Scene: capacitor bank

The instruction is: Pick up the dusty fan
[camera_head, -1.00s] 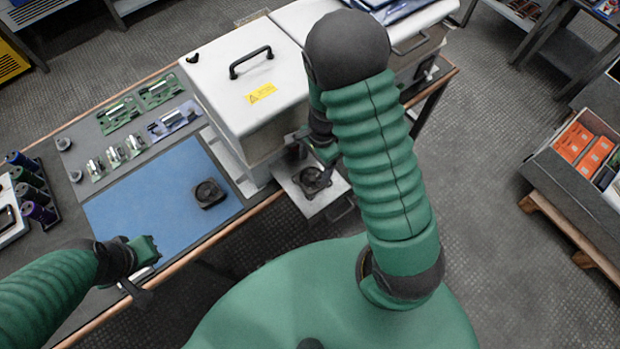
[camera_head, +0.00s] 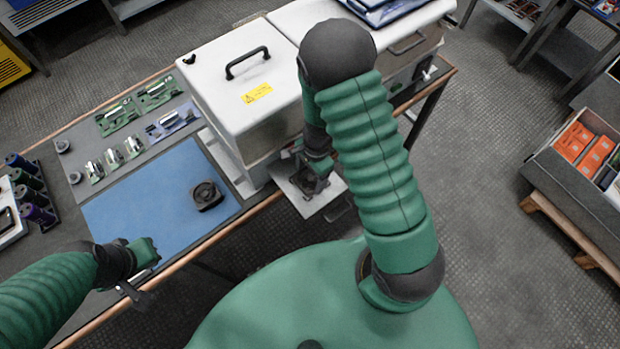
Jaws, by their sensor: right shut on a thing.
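A dark square fan (camera_head: 309,186) is at the pale tray (camera_head: 292,195) that juts out below the white-lidded cabinet. My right gripper (camera_head: 319,178) has come down over this fan from above and is shut on it, hiding part of it. I cannot tell whether the fan touches the tray. A second dark square fan (camera_head: 207,196) lies flat on the blue mat (camera_head: 140,205). Dust is too fine to make out on either fan. My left gripper (camera_head: 140,278) is over the mat's front edge, apart from both fans; its jaw opening is unclear.
The white-lidded cabinet (camera_head: 215,60) with a black handle stands close behind the tray. Green circuit boards (camera_head: 125,148) lie on the grey bench behind the mat. Cylindrical capacitors (camera_head: 30,190) stand at the far left. A crate of orange boxes (camera_head: 585,150) is at the right.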

